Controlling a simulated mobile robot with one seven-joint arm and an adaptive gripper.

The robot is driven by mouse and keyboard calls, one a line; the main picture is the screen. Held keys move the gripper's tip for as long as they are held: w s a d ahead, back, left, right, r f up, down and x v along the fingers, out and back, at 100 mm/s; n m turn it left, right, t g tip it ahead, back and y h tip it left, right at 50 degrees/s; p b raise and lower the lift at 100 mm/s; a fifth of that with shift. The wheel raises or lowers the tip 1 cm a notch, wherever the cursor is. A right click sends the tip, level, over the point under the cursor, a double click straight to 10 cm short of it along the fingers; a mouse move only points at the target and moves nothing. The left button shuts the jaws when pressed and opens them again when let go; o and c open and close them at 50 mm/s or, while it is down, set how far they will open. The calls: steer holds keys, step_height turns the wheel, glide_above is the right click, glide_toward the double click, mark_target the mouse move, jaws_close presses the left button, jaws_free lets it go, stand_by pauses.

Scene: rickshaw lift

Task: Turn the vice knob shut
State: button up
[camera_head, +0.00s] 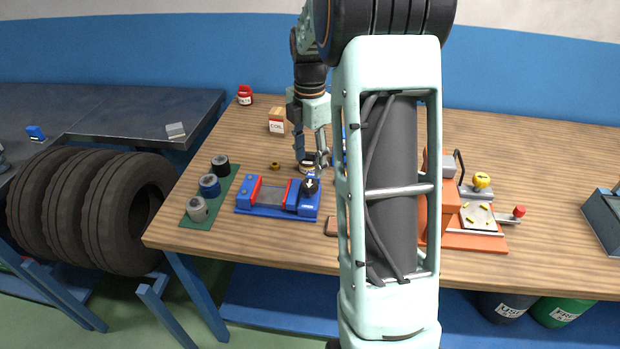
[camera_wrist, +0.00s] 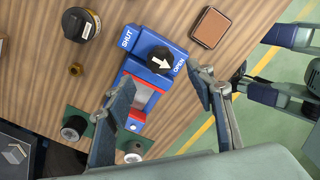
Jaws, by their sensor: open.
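The blue vice (camera_head: 245,194) with red jaw faces lies on the wooden bench. Its black knob (camera_head: 310,185) sits at the right end and carries a white arrow. In the wrist view the knob (camera_wrist: 155,55) stands between the labels SHUT (camera_wrist: 127,37) and OPEN (camera_wrist: 179,68), and the arrow points toward the OPEN side. My gripper (camera_head: 311,152) is open and empty, apart from the knob and behind it in the head view. In the wrist view my gripper (camera_wrist: 159,76) has its fingers spread on either side of the vice.
A small dark-topped tin (camera_wrist: 80,24) and a brass nut (camera_wrist: 75,69) lie near the vice. A green mat (camera_head: 224,190) with several round pieces is left of it. A brown block (camera_wrist: 210,27) lies close by. An orange machine (camera_head: 470,241) stands to the right.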

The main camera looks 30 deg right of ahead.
mark_target(310, 183)
step_height(310, 183, down, 7)
steer(key=shift+r, duration=0.1)
stand_by(0.3)
steer(key=c, duration=1.2)
steer(key=shift+o, duration=0.2)
